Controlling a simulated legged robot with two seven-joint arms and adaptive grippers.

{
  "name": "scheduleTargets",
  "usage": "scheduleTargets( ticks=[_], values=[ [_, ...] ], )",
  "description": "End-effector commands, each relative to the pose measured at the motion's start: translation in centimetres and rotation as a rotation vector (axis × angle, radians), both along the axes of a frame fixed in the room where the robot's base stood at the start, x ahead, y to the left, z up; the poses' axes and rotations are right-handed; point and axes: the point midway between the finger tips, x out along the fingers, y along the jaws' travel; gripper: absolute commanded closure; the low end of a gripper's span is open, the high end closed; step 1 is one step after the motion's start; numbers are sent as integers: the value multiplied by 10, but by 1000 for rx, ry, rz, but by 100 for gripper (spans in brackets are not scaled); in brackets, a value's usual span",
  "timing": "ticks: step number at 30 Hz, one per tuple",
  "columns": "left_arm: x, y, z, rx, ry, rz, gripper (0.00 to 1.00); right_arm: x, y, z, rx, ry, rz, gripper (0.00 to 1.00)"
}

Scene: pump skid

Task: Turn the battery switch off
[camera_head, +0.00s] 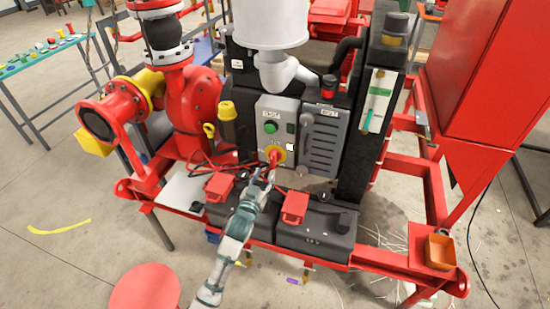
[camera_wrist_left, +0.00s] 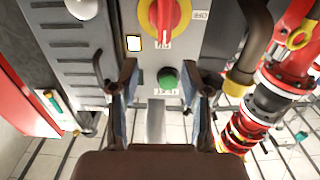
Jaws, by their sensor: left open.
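The battery switch (camera_head: 274,154) is a red rotary handle on a yellow disc, low on the grey control panel (camera_head: 268,108). In the left wrist view the switch (camera_wrist_left: 164,14) is at the top edge, partly cut off, with its red handle lying along the picture's vertical. My left gripper (camera_head: 264,179) is just in front of and below the switch in the head view. In the left wrist view my left gripper (camera_wrist_left: 164,92) has its two fingers apart with nothing between them. Whether a fingertip touches the switch I cannot tell. My right gripper is not in view.
A green button (camera_head: 270,127) sits above the switch; it shows in the wrist view too (camera_wrist_left: 168,78). Two black batteries (camera_head: 316,232) with red caps stand below the panel. A grey louvred cover (camera_head: 322,142) is to the right. Red pipework (camera_head: 190,100) stands left.

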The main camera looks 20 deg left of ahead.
Motion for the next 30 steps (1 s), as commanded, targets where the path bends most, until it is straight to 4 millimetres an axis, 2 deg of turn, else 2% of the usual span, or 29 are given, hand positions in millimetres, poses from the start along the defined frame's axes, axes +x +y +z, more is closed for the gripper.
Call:
scheduleTargets(
  ticks=[1, 6, 12, 18, 26, 30],
  values=[
    [13, 0, -1, 0, -1, 0, 53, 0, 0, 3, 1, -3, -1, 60],
    [52, -1, -2, 0, 0, 0, 53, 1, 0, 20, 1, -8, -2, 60],
    [85, -3, -1, 1, 1, 0, 53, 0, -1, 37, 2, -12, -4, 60],
    [99, -6, 0, 2, 0, -2, 53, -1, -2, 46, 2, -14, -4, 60],
    [100, -4, 0, 1, 0, -1, 53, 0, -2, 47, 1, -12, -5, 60],
    [100, -3, 0, 0, 0, -1, 86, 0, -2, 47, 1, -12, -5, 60]
  ],
)
